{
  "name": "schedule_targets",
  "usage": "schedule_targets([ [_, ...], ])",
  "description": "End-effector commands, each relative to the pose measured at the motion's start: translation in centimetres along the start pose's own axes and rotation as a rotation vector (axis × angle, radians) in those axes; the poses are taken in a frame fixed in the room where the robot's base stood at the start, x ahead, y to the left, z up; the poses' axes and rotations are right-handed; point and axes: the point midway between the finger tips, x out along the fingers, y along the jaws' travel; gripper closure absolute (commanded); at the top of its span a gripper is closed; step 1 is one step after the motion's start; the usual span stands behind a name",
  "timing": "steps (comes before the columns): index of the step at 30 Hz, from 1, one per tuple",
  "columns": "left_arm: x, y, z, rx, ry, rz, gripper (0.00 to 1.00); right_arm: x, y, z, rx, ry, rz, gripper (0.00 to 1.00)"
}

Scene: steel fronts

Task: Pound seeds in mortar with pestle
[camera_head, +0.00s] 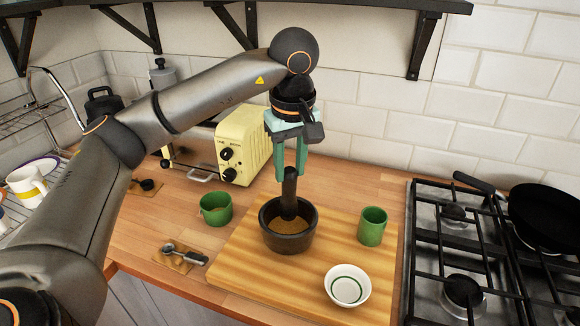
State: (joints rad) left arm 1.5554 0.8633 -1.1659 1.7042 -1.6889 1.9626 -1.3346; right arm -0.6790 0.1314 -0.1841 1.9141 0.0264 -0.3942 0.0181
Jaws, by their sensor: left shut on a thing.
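A dark mortar (275,238) stands on the wooden cutting board (235,275). Brown seeds or powder (290,226) lie inside it. My left gripper (290,172) is above the mortar, pointing down, with its green fingers shut on the top of the dark pestle (289,195). The pestle is about upright, and its lower end is inside the mortar. Whether its tip touches the seeds or the mortar's floor is hard to tell. My right gripper is not in view.
A green cup (372,227) and a white bowl (347,286) stand on the board to the right. A green mug (215,209) and a spoon on a small board (180,257) are to the left. A yellow toaster (243,145) is behind. A gas hob (470,245) with a black pan (548,212) is at right.

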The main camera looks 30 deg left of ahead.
Motion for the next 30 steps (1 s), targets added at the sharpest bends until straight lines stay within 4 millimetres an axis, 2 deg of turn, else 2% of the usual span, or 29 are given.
schedule_targets([
  [1,-1.1,0.1,-0.1,0.000,0.000,0.002,1.00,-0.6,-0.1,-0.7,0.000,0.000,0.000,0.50],
  [10,-3.9,0.2,-0.6,0.000,0.001,0.002,1.00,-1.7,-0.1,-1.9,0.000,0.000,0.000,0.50],
  [16,-5.5,0.3,-0.8,-0.001,0.001,0.004,1.00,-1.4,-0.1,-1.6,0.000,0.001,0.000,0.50],
  [30,-6.0,0.2,-0.9,-0.001,-0.001,0.002,1.00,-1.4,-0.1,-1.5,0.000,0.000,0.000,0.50],
])
